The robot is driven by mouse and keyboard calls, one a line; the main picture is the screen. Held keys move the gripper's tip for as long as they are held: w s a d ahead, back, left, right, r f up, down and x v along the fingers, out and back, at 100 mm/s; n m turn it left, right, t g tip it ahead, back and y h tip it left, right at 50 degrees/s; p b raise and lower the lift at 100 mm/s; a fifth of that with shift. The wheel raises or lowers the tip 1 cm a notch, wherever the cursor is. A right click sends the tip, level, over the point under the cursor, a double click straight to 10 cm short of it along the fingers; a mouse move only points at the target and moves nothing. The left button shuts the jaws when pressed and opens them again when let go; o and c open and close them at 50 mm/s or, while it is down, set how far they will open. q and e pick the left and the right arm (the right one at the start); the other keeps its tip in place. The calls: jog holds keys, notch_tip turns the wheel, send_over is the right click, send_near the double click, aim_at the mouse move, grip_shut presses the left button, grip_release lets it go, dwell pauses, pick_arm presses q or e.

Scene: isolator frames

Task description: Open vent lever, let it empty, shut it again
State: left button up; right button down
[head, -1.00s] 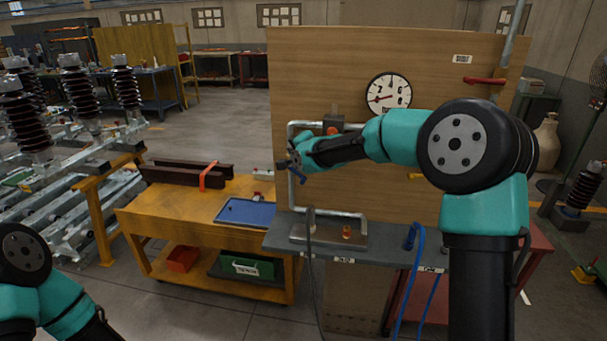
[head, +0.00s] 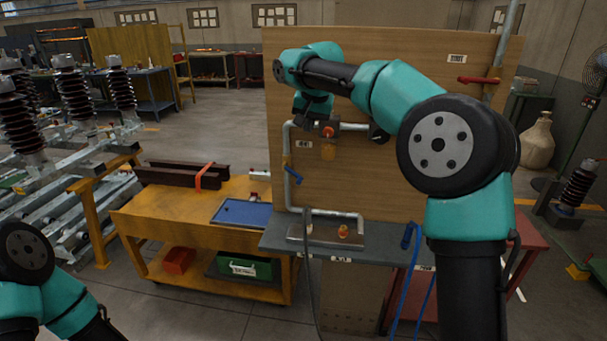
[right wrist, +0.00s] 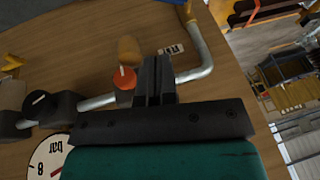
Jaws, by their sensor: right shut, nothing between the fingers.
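My right gripper (head: 314,108) is in front of the upper pipe, just above the orange knob (head: 328,132) with an amber bowl under it. In the right wrist view, the shut, empty fingers (right wrist: 154,70) appear beside this knob (right wrist: 124,80) and bowl (right wrist: 129,50); I cannot tell if they touch. A blue lever (head: 293,175) sits slanted on the left vertical pipe, apart from the gripper. A red lever (head: 478,80) is on the right pipe. I cannot tell which lever is the vent. Part of the gauge (right wrist: 46,158) shows in the wrist view; my arm hides it in the head view.
A wooden panel (head: 415,60) stands behind the pipes, above a grey bench (head: 280,240). A blue hose (head: 413,255) hangs at the bench's right. A yellow cart (head: 150,215) with a blue tray (head: 226,212) stands to the left.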

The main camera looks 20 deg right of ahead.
aim_at(300, 179)
jog(key=shift+s+d+r, duration=0.1)
jog(key=shift+s+r, duration=0.1)
jog(key=shift+s, duration=0.1)
jog(key=shift+f, duration=0.1)
jog(key=x, duration=2)
jog(key=shift+s+d, duration=0.15)
jog(key=shift+s, duration=0.1)
jog(key=shift+f, duration=0.1)
